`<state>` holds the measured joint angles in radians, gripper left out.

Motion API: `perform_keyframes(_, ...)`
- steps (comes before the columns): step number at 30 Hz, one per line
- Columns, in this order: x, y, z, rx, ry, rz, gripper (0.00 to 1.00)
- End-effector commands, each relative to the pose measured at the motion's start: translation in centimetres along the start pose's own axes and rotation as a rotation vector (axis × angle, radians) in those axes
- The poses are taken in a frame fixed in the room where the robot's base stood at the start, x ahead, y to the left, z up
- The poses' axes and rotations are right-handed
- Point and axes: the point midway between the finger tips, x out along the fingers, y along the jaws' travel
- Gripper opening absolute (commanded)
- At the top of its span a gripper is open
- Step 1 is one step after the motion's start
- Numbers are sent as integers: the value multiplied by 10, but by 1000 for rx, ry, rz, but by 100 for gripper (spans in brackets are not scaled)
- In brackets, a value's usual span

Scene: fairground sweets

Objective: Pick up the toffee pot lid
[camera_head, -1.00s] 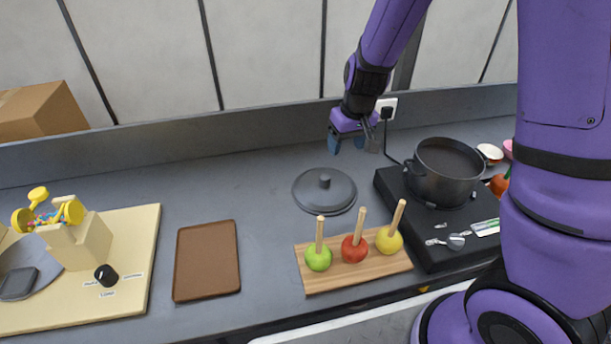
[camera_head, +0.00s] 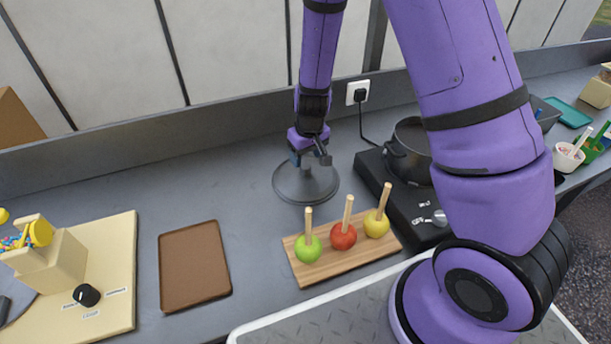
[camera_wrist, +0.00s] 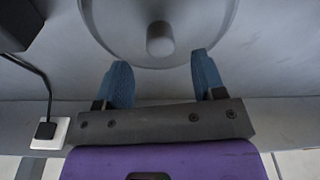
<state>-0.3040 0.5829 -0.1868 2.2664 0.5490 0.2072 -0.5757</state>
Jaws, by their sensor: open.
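The toffee pot lid is a round dark grey lid (camera_head: 318,190) lying flat on the grey counter, left of the hob. In the wrist view the lid (camera_wrist: 110,18) fills the top, with its short round knob (camera_wrist: 160,39) near the middle. My gripper (camera_head: 307,160) is at the lid's far side in the head view and partly hides it; the knob is hidden there. In the wrist view my gripper (camera_wrist: 160,78) is open, with two blue fingers spread wider than the knob. The knob lies just beyond the fingertips, roughly centred between them, and nothing is held.
The dark pot (camera_head: 408,150) stands on the black hob (camera_head: 385,195) to the right. A wooden board (camera_head: 330,264) with three apples on sticks is in front of the lid. A brown tray (camera_head: 194,265) lies left. A socket (camera_head: 357,92) is on the back wall.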

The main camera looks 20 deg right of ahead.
Motion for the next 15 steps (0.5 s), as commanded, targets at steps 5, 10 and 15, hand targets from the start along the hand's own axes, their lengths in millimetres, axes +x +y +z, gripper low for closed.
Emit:
perform_keyframes(5,26,-1,3,3,-5,0,63)
perform_keyframes(10,41,-1,2,2,-3,0,63)
perform_keyframes(15,45,-2,2,0,-1,0,63)
